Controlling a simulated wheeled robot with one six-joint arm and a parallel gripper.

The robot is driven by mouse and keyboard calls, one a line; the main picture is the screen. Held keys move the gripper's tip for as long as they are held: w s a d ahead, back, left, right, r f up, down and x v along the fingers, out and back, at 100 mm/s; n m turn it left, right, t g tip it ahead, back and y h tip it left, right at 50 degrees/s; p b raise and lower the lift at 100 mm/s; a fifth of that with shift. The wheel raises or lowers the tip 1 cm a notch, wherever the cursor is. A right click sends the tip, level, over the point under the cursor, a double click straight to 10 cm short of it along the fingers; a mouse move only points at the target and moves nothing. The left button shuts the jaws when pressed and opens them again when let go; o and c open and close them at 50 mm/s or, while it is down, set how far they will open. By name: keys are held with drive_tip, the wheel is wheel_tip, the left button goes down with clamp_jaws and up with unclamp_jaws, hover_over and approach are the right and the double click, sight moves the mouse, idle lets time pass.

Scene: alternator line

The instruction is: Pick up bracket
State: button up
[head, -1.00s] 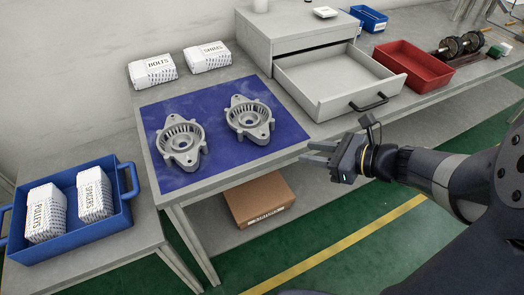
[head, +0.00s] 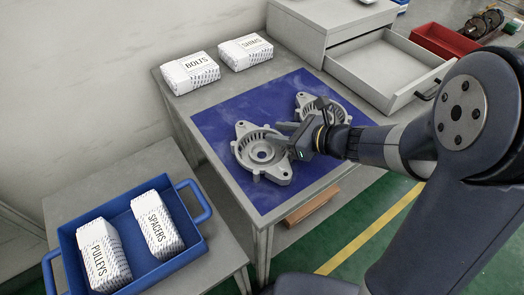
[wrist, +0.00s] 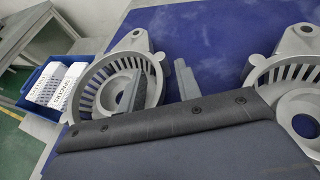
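Two grey cast brackets lie on a blue mat (head: 217,123). The left bracket (head: 250,152) shows a slotted ring with mounting ears. The right bracket (head: 339,108) is partly covered by my arm. My gripper (head: 282,134) is over the right side of the left bracket, fingers pointing left. In the wrist view the two fingers (wrist: 158,88) stand apart with nothing gripped between them. One finger overlaps the ring of the left bracket (wrist: 103,84) there; I cannot tell if it touches. The right bracket (wrist: 288,70) shows at the right edge.
Boxes of bolts (head: 190,73) and shims (head: 245,52) stand behind the mat. A blue tray (head: 187,251) with boxes of pulleys (head: 104,256) and spacers (head: 158,224) is at left. An open drawer (head: 385,70) and a red bin (head: 443,41) are at right.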

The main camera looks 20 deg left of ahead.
drive_tip(key=shift+c, duration=0.2)
clamp_jaws()
drive_tip(key=shift+s+f, duration=0.15)
drive_tip(key=shift+f, duration=0.05)
idle(1.0)
